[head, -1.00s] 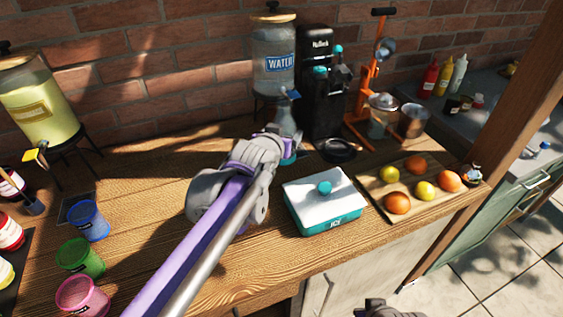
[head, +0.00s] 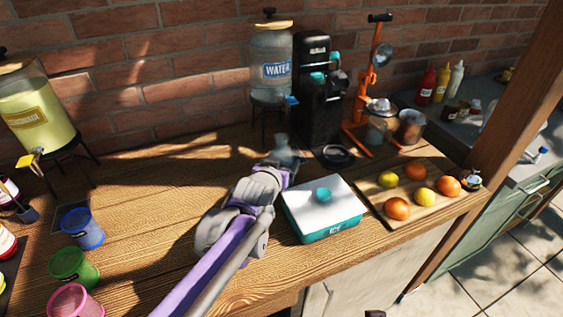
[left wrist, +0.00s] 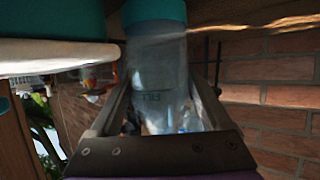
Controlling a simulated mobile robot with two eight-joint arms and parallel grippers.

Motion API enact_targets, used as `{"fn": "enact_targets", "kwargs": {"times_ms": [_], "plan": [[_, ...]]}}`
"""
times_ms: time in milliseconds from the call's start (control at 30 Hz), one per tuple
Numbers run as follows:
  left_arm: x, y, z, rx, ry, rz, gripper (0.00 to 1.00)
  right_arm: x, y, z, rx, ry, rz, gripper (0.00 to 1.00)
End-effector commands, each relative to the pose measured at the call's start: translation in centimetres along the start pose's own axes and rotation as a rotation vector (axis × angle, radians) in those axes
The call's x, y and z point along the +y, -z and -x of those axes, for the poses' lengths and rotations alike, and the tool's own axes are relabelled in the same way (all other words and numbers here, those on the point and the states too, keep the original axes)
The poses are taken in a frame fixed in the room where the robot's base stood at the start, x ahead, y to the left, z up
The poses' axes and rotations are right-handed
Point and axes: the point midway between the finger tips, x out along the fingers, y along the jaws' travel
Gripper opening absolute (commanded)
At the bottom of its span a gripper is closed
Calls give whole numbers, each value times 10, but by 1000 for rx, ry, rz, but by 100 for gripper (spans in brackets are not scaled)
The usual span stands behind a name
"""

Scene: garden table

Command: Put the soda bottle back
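The soda bottle (head: 283,150) is clear with a teal base. In the head view it shows just beyond my left gripper (head: 284,168), which hides its lower part. In the left wrist view, which is upside down, the bottle (left wrist: 158,75) stands between the two fingers of my left gripper (left wrist: 160,100), which are shut on it. The black soda machine (head: 313,115), with teal parts, stands behind the bottle at the wall. I cannot tell whether the bottle touches the table. My right gripper is not clearly in view; only a dark sliver shows at the bottom edge.
A teal ice box (head: 335,230) with a white lid stands close to the right of my left gripper. The water dispenser (head: 272,65) stands behind the bottle. An orange juicer (head: 376,85) and a fruit board (head: 370,212) are further right. The wooden table left of my arm is mostly clear.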

Motion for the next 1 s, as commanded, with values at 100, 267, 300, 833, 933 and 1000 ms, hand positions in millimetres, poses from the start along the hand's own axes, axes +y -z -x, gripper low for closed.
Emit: {"fn": "enact_targets", "kwargs": {"times_ms": [100,267,300,833,933,1000], "plan": [[0,0,0,0,0,0,100,0,0,0,0,0,0,0],[0,0,0,0,0,0,100,0,0,0,0,0,0,0],[0,1,0,0,0,0,100,0,0,0,0,0,0,0],[0,4,81,0,0,0,100,0,6,10,4,0,0,0],[0,3,98,0,0,-1,100,0,7,12,4,0,0,0],[0,4,107,0,0,0,100,0,8,13,5,0,0,0]]}}
